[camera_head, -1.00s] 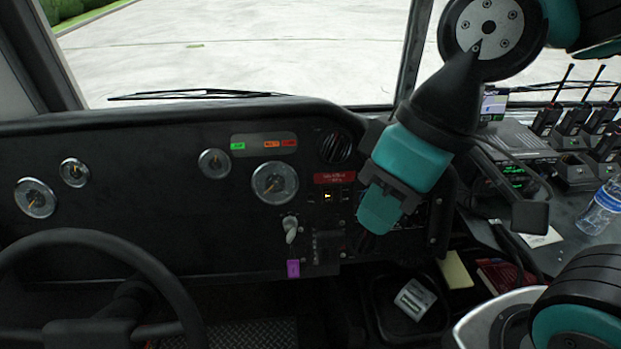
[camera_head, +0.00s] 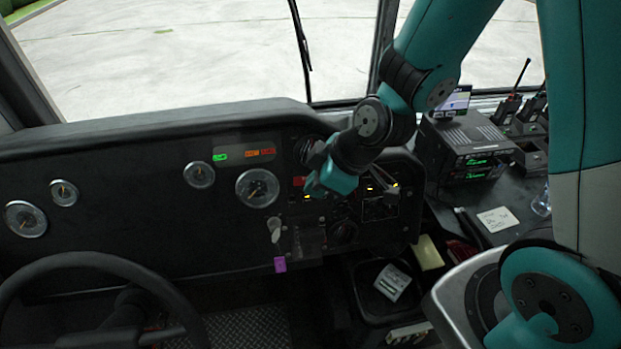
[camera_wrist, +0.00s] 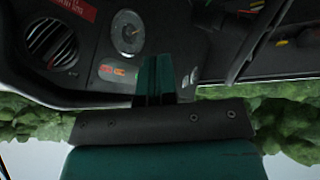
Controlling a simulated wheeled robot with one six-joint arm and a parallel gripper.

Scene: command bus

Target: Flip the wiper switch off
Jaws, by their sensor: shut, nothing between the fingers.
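The dark switch panel (camera_head: 300,222) is right of the large gauge, with several small lit switches. I cannot tell which is the wiper switch; my gripper and arm cover part of the panel. A lit switch (camera_head: 369,188) shows right of my gripper. My teal gripper (camera_head: 318,188) is shut and empty, in front of the panel's upper left; I cannot tell if it touches. Its closed fingers (camera_wrist: 155,80) also show in the wrist view, where no wiper switch can be made out. The windshield wiper (camera_head: 301,36) stands nearly upright on the glass.
The steering wheel (camera_head: 95,262) is at the lower left. A radio unit (camera_head: 466,145) and handheld radios (camera_head: 507,108) stand on the right console. A black bin (camera_head: 365,300) is below the panel. A round vent (camera_wrist: 55,42) shows in the wrist view.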

